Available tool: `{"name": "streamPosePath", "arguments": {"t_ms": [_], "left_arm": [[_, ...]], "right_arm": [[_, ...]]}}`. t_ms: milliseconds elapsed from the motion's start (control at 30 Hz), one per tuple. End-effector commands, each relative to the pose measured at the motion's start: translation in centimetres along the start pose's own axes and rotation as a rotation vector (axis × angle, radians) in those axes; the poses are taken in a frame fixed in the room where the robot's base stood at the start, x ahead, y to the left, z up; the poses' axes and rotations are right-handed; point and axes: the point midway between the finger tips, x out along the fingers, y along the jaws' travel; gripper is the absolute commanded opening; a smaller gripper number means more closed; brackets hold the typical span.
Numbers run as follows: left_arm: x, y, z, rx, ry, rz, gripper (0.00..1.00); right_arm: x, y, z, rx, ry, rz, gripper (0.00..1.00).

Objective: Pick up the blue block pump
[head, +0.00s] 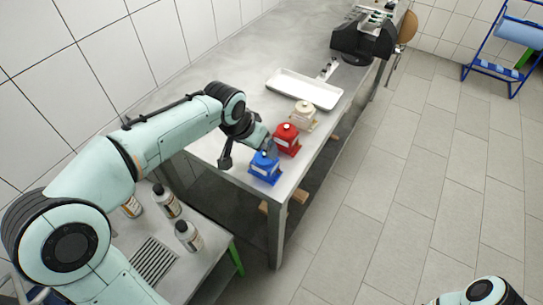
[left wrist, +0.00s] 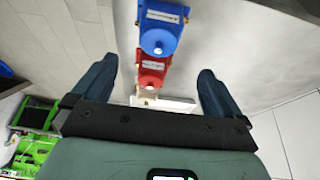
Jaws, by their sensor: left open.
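The blue block pump (head: 264,168) stands upright near the front end of the grey table, nearest in a row with a red pump (head: 286,138) and a cream pump (head: 304,115). My left gripper (head: 248,152) is open and empty above the table, just beside the blue and red pumps. In the left wrist view the blue pump (left wrist: 160,27) lies at the top, beyond the open fingers (left wrist: 157,68). The red pump (left wrist: 152,72) shows between the fingers in that view. My right gripper is out of view; only a piece of my right arm shows.
A white tray (head: 305,89) lies behind the pumps on the table. A dark device (head: 363,42) stands at the far end. A lower side table with several bottles (head: 188,236) is at the lower left. The tiled floor (head: 400,190) on the right is clear.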

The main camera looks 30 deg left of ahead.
Motion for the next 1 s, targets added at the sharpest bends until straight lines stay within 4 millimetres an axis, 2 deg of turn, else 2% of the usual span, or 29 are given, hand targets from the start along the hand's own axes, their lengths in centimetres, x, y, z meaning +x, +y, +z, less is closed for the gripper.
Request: {"name": "streamPosePath", "arguments": {"t_ms": [300,567,833,1000], "left_arm": [[6.0,0.0,0.2,0.0,-0.005,0.0,1.0],[8.1,0.0,0.1,-0.001,-0.004,0.0,1.0],[11.9,0.1,0.2,-0.001,-0.005,-0.001,1.0],[12.8,0.1,0.2,-0.001,-0.002,-0.001,1.0]], "right_arm": [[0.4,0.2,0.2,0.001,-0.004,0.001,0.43],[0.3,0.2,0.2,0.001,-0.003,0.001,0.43],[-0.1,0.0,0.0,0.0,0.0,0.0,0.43],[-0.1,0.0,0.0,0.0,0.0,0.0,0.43]]}}
